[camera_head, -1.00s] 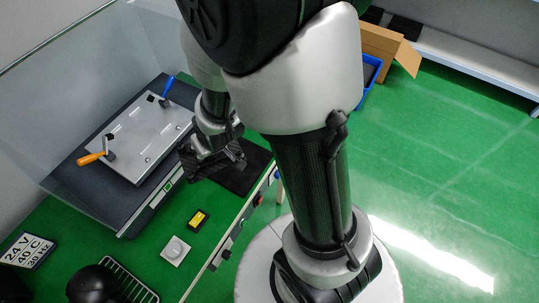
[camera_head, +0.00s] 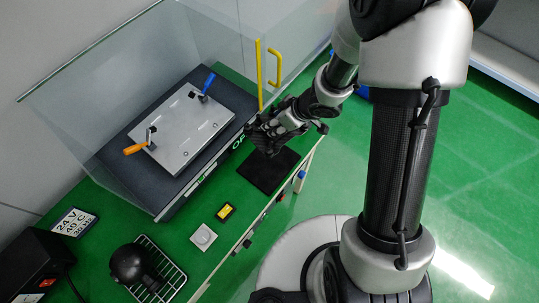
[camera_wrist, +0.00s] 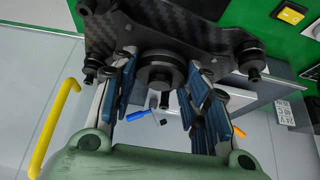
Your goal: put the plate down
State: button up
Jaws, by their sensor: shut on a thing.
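The silver metal plate (camera_head: 178,128), with a blue handle (camera_head: 207,84) and an orange handle (camera_head: 135,149), lies flat on the dark bed (camera_head: 118,152) inside the glass enclosure. My gripper (camera_head: 265,138) is to the right of the plate, apart from it and near a flat black mat (camera_head: 265,175) on the bench. In the wrist view, the blue handle (camera_wrist: 137,115) shows beyond and between the blue-padded fingers of my gripper (camera_wrist: 165,110).
Glass walls (camera_head: 100,75) surround the bed, with a yellow handle (camera_head: 274,67) at the right. Green floor is open at right.

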jog(key=shift+s+a+f+n+g+y+p, duration=0.15)
jog(key=shift+s+a+f+n+g+y, duration=0.1)
jog(key=shift+s+a+n, duration=0.35)
jog(key=shift+s+a+f+n+g+y+p, duration=0.15)
jog(key=shift+s+a+n+g, duration=0.1)
jog(key=shift+s+a+n, duration=0.3)
jog(key=b, duration=0.7)
send_over(264, 161)
jog(key=d, duration=0.2)
jog(key=f, duration=0.9)
jog(key=s+f, duration=0.1)
jog(key=f, duration=0.4)
jog(key=shift+w+f+b, duration=0.1)
jog(key=shift+f+b, duration=0.75)
jog(key=shift+f, duration=1.85)
jog(key=shift+r, duration=0.1)
jog(key=o, duration=0.8)
jog(key=shift+f, duration=0.2)
jog(key=o, duration=0.4)
jog(key=shift+o, duration=0.2)
jog(key=shift+r, duration=0.1)
